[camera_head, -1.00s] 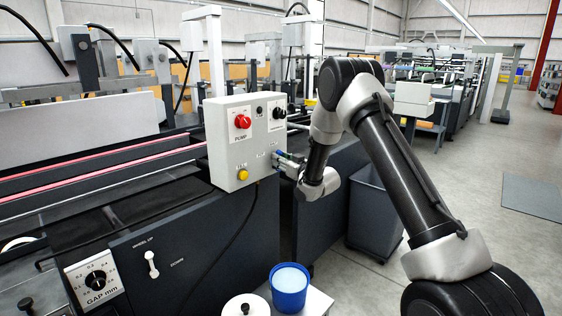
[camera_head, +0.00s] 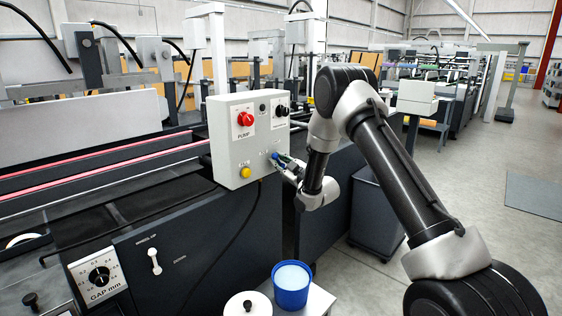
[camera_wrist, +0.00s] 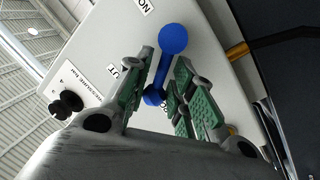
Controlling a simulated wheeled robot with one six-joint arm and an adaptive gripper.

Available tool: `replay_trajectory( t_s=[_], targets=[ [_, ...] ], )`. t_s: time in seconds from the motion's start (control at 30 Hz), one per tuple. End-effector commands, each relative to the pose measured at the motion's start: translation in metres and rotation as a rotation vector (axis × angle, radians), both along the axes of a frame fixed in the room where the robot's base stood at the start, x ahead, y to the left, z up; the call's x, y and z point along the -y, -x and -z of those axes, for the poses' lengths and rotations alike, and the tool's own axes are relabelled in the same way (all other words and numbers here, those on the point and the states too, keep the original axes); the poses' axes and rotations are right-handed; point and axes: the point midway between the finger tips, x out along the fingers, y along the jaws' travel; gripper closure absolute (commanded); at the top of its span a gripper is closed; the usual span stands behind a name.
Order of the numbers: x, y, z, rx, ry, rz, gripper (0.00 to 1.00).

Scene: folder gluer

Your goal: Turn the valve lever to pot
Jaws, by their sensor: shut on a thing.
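The valve lever (camera_wrist: 161,72) is a blue bar with a round knob, on the face of a light grey control box (camera_head: 226,158). In the wrist view its knob points up and slightly right from the hub. My gripper (camera_wrist: 163,74) is shut on the lever, with green-padded fingers on either side of the bar. In the head view my gripper (camera_head: 288,165) is at the box's lower right, and the lever is small and partly covered. A label reading OUT is beside the lever; another label near the hub is partly hidden by a finger.
The box also carries a red pump knob (camera_head: 245,119), a yellow button (camera_head: 246,171) and a black knob (camera_head: 281,111). A blue pot (camera_head: 291,287) and a white lidded container (camera_head: 247,303) stand below. A grey bin (camera_head: 378,213) is behind my arm.

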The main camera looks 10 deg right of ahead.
Motion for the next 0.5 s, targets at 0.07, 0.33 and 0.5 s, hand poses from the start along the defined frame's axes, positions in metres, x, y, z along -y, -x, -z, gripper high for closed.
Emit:
replay_trajectory(
  t_s=[0.07,0.33,0.5],
  targets=[
    [-0.0012,0.001,0.0017,0.025,0.037,0.0,1.0],
    [-0.004,0.0028,0.0044,0.088,0.121,-0.001,1.0],
    [-0.0046,0.0033,0.0052,0.103,0.141,-0.001,1.0]
  ],
)
